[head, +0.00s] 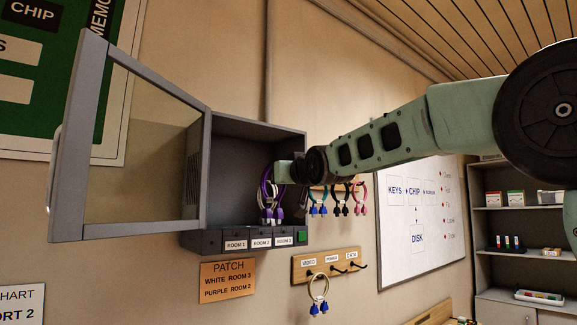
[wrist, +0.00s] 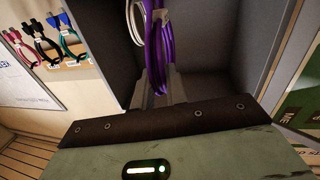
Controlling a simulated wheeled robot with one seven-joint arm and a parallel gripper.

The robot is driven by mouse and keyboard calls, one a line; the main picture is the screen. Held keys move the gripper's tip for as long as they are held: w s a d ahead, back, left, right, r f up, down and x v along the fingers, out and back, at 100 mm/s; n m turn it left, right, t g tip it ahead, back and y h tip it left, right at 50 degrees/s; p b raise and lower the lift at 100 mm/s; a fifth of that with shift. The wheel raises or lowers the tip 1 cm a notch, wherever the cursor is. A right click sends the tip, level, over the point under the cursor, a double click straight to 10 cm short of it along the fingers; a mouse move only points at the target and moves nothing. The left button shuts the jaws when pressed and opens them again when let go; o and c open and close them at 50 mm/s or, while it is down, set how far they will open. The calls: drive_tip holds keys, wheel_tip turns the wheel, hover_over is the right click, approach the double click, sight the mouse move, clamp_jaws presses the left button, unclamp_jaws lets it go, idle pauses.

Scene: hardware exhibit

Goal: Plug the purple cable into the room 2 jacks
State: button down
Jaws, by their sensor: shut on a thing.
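The purple cable (head: 264,190) is a loop inside the open grey cabinet, with its plugs (head: 266,219) hanging low. My gripper (wrist: 157,82) is shut on the purple cable, which also shows in the wrist view (wrist: 158,45). In the head view my wrist hides part of the cabinet's right side. The label ROOM 2 (head: 261,242) is on the cabinet's front ledge, between ROOM 1 (head: 236,244) and ROOM 3 (head: 283,241). The purple plugs are above this ledge; I cannot tell whether they touch the jacks. A white cable (wrist: 136,22) is beside the purple one.
The cabinet's glass door (head: 145,150) stands open at the left. An orange sign (head: 228,281) reads white room 3, purple room 2. Blue, black and pink cables (head: 340,200) hang at the right. Another cable (head: 319,290) hangs from a lower rack. A green button (head: 302,237) is beside ROOM 3.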

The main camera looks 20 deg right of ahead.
drive_tip(key=w+p, duration=0.1)
drive_tip(key=w+a+p, duration=0.1)
drive_tip(key=w, duration=0.1)
drive_tip(key=w+p, duration=0.1)
drive_tip(key=shift+w+a+p, duration=0.3)
drive_tip(key=shift+w+p, duration=0.1)
drive_tip(key=w+a+p, duration=0.3)
drive_tip(key=w+p, duration=0.2)
drive_tip(key=w, duration=0.3)
drive_tip(key=shift+w, duration=0.4)
drive_tip(key=shift+f+b, duration=0.1)
drive_tip(key=shift+b, duration=0.2)
idle(1.0)
drive_tip(key=shift+f+b, duration=1.05)
drive_tip(key=shift+b, duration=0.4)
idle(2.1)
idle(0.3)
drive_tip(key=c, duration=0.7)
unclamp_jaws()
